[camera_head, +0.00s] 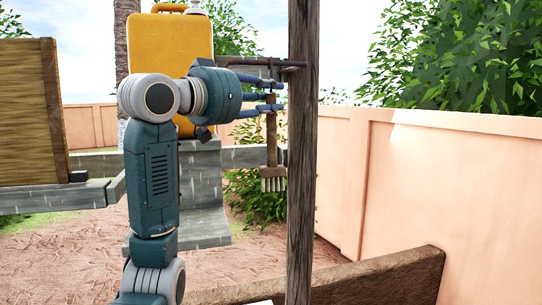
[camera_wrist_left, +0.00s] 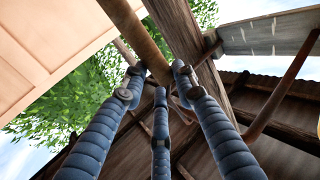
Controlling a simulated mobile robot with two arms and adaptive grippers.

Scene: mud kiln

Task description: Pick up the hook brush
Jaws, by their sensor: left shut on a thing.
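The hook brush (camera_head: 271,140) hangs upright beside a dark wooden post (camera_head: 301,170). It has a brown wooden handle and pale bristles pointing down. Its top is near a metal bracket on the post; I cannot tell whether it still touches the bracket. My left gripper (camera_head: 272,96) reaches in from the left and is shut on the upper handle with its blue fingers. In the left wrist view the handle (camera_wrist_left: 138,38) runs down between the fingertips (camera_wrist_left: 155,82). My right gripper is not in view.
The post stands just right of the brush. A rusty bracket (camera_head: 285,64) sticks out from it above the gripper. A yellow case (camera_head: 172,45) stands on a grey stone block behind my arm. A wooden beam (camera_head: 385,278) lies low in front, and a pink wall (camera_head: 425,180) closes the right.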

